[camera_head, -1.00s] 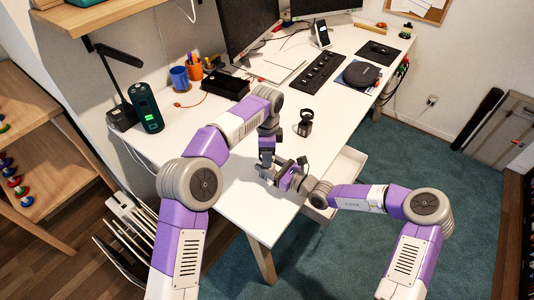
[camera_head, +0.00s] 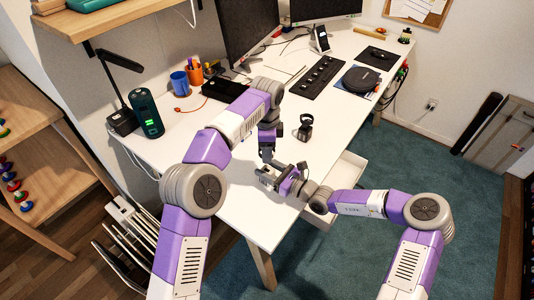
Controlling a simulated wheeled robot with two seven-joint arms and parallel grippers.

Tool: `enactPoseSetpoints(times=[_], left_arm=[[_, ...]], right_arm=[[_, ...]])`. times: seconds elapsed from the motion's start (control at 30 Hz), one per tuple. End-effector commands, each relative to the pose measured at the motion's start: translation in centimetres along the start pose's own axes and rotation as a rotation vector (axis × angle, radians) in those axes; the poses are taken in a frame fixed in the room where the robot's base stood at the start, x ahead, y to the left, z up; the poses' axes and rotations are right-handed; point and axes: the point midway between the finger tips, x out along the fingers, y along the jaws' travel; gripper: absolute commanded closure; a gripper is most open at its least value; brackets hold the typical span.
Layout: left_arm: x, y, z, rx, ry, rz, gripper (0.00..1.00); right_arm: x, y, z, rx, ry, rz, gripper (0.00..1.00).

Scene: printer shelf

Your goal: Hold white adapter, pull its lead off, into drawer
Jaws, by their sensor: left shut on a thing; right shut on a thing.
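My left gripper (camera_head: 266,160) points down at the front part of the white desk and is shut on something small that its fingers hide. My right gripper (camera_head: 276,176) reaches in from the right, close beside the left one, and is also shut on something. The white adapter and its lead cannot be made out; they are likely hidden between the two grippers against the white desktop. An open white drawer (camera_head: 351,171) sticks out from the desk's right side, behind my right gripper; its visible inside looks empty.
A black watch on a stand (camera_head: 305,128) stands just behind the grippers. A dark green cylinder (camera_head: 146,113) and a black box (camera_head: 123,121) stand at the left edge.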

Motion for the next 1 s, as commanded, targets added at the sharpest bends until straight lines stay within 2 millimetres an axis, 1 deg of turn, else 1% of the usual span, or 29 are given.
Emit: enactPoseSetpoints(times=[0.03, 0.13, 0.37, 0.4, 0.47, 0.5, 0.57, 0.87, 0.93, 1.0], left_arm=[[-0.6, 0.0, -0.1, 0.000, 0.001, -0.002, 0.81], [-1.2, 0.0, -0.1, 0.000, 0.000, -0.001, 0.81], [-1.2, 0.0, 0.0, 0.000, -0.001, 0.001, 0.81], [-1.2, 0.0, 0.0, 0.000, -0.001, 0.001, 0.81], [-1.2, 0.0, 0.0, 0.000, -0.001, 0.001, 0.81], [-1.2, 0.0, 0.0, 0.000, 0.000, 0.001, 0.81], [-1.2, 0.0, 0.0, 0.000, 0.000, 0.001, 0.81], [-1.3, 0.0, 0.0, 0.000, 0.000, 0.001, 0.81], [-1.4, 0.0, 0.0, 0.000, 0.000, 0.000, 0.81], [-1.7, 0.0, 0.0, 0.000, 0.000, 0.000, 0.81]], right_arm=[[0.0, 0.0, 0.0, 0.000, 0.000, 0.000, 1.00], [0.0, 0.0, 0.0, 0.000, 0.000, 0.000, 1.00], [0.0, 0.0, 0.0, 0.000, 0.000, 0.000, 1.00], [0.0, 0.0, 0.0, 0.000, 0.000, 0.000, 0.41], [0.0, 0.0, 0.0, 0.000, 0.000, 0.000, 0.32], [0.0, 0.0, 0.0, 0.000, 0.000, 0.000, 0.26], [0.0, 0.0, 0.0, 0.000, 0.000, 0.000, 0.18], [-0.1, 0.0, 0.0, 0.000, 0.000, 0.000, 0.18], [-0.6, -0.1, 0.0, 0.000, 0.001, -0.002, 0.18], [-1.5, -0.1, 0.1, 0.000, 0.001, -0.002, 0.18]])
